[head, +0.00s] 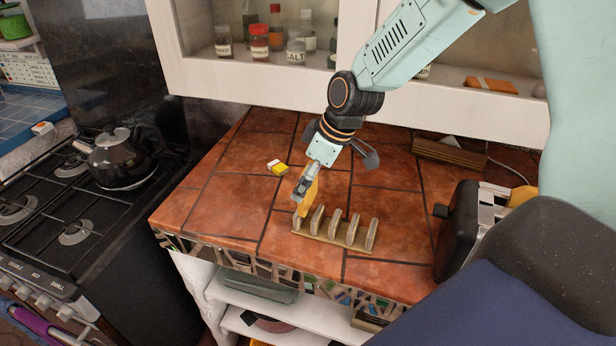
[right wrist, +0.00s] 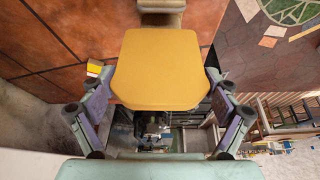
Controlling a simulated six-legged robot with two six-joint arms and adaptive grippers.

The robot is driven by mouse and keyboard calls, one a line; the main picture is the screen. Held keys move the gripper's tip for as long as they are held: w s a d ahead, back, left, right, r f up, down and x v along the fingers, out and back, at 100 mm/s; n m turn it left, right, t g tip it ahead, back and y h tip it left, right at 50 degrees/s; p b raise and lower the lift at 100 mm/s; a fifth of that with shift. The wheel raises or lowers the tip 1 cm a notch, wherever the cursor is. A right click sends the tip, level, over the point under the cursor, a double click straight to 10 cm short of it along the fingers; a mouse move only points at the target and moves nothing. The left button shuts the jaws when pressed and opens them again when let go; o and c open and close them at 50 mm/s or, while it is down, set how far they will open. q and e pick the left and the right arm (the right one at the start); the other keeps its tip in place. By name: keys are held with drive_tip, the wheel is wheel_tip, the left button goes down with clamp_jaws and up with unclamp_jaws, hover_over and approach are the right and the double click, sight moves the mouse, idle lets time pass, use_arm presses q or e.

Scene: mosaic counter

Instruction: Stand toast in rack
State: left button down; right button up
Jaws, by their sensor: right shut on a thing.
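The toast rack (head: 335,239) stands on the tiled counter, a light wooden base with several upright dividers. My right gripper (head: 308,190) comes down from the upper right and is shut on a yellow-tan slice of toast (head: 307,199). The toast is near upright at the left end of the rack, its lower edge close to the leftmost divider; I cannot tell whether they touch. In the right wrist view the toast (right wrist: 160,70) fills the middle, between the two fingers of the gripper (right wrist: 158,98). My left gripper is not in view.
A black and silver toaster (head: 482,220) stands right of the rack. A small yellow and white block (head: 277,167) lies behind the rack to the left. A black kettle (head: 122,160) sits on the stove (head: 60,215). The counter's left part is clear.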

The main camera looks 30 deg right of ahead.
sight(311, 190)
drive_tip(key=shift+s, duration=0.1)
idle(0.3)
drive_tip(key=shift+f, duration=0.25)
drive_tip(key=shift+f, duration=0.1)
drive_tip(key=shift+f+b, duration=0.2)
drive_tip(key=shift+b, duration=0.2)
drive_tip(key=shift+f+b, duration=1.4)
drive_tip(key=shift+f, duration=0.35)
drive_tip(key=o, duration=0.5)
idle(0.4)
